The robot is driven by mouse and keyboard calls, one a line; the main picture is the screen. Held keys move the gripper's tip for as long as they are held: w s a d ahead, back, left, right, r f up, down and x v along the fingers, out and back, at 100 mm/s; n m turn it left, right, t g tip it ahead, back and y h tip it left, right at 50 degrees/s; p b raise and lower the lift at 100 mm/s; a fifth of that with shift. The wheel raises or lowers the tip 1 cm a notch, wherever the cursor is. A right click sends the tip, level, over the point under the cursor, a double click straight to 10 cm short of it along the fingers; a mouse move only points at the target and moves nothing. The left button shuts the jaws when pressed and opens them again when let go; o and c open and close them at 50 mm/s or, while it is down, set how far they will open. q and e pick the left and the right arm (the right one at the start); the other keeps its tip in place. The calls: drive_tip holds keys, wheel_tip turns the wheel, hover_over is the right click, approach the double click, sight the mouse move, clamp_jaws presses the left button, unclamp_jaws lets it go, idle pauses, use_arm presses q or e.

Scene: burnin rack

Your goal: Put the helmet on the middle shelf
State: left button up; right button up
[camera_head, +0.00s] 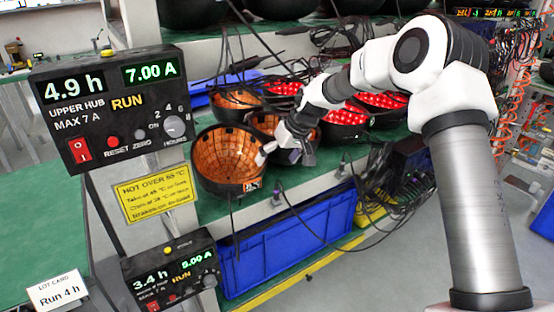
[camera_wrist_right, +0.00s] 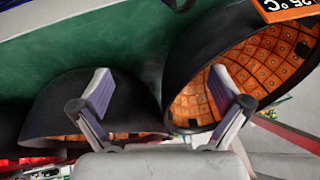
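Several dark helmet shells with lit, tiled linings lie on the green shelf (camera_head: 215,209). The front left helmet (camera_head: 228,165) has an orange lining facing out and a small tag at its rim; it also shows at the right of the right wrist view (camera_wrist_right: 188,50). My right gripper (camera_head: 268,153) is at its right rim. In the right wrist view my right gripper (camera_wrist_right: 165,92) has its fingers spread, one over this helmet's opening, the other before a second orange-lined helmet (camera_wrist_right: 58,100). Contact cannot be told. My left gripper is not in view.
An upper hub timer box (camera_head: 110,100), a second timer box (camera_head: 172,272) and a yellow hot-warning sign (camera_head: 157,198) stand at left. Red-lined helmets (camera_head: 347,115) lie at right. Blue crates (camera_head: 290,243) sit below, and loose black cables hang around the rack.

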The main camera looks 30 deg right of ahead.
drive_tip(key=shift+r, duration=0.1)
drive_tip(key=v, duration=1.1)
drive_tip(key=shift+r, duration=0.35)
drive_tip(key=shift+s+d, duration=0.1)
drive_tip(key=shift+s, duration=0.05)
